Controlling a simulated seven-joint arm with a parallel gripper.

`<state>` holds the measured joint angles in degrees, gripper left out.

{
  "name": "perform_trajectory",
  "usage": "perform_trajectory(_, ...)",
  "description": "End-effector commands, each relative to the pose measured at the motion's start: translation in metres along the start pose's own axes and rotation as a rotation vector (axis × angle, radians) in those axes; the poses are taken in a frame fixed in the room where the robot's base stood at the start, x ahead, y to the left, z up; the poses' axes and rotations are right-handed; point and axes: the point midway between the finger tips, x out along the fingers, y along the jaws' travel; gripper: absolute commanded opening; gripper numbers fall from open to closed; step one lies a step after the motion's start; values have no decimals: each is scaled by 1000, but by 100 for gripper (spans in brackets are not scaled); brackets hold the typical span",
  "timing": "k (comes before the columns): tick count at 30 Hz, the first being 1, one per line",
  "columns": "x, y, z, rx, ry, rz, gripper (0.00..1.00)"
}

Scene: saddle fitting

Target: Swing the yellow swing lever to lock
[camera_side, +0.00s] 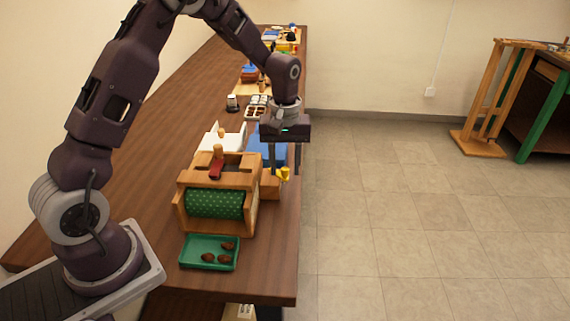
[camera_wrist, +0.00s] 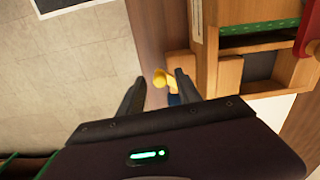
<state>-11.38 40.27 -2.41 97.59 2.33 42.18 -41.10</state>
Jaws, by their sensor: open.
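The yellow swing lever (camera_side: 284,173) sticks out at the right side of a wooden fixture (camera_side: 247,217) near the table's edge. In the wrist view the lever's yellow end (camera_wrist: 162,78) shows between my fingers, beside the wooden frame. My gripper (camera_side: 284,174) points down at the lever, its fingers apart. In the wrist view my gripper (camera_wrist: 158,84) is open, with one finger on each side of the lever; I cannot tell whether either touches it. The lever's lower part is partly hidden.
The fixture holds a green dotted roller (camera_side: 214,204) and has a red handle (camera_side: 216,168) on top. A green tray (camera_side: 190,253) with brown pieces lies in front. A blue item (camera_side: 256,149) and a white item (camera_side: 211,139) stand behind. Open floor lies right of the table.

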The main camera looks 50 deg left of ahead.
Motion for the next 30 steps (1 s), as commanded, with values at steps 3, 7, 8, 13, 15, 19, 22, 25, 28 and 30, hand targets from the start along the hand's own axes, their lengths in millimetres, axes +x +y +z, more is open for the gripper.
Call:
perform_trajectory(3,0,0,0,0,0,0,35)
perform_trajectory(7,0,0,0,0,0,0,9)
perform_trajectory(8,0,0,0,1,0,0,3)
perform_trajectory(13,0,0,0,1,0,0,0)
perform_trajectory(15,-1,0,0,4,0,0,0)
perform_trajectory(19,-1,-1,1,26,-1,0,0)
perform_trajectory(22,-1,-2,3,67,-1,0,0)
perform_trajectory(25,-1,-4,4,128,-1,0,0)
perform_trajectory(28,-1,-8,7,207,-1,1,0)
perform_trajectory(30,-1,-10,8,268,-1,1,0)
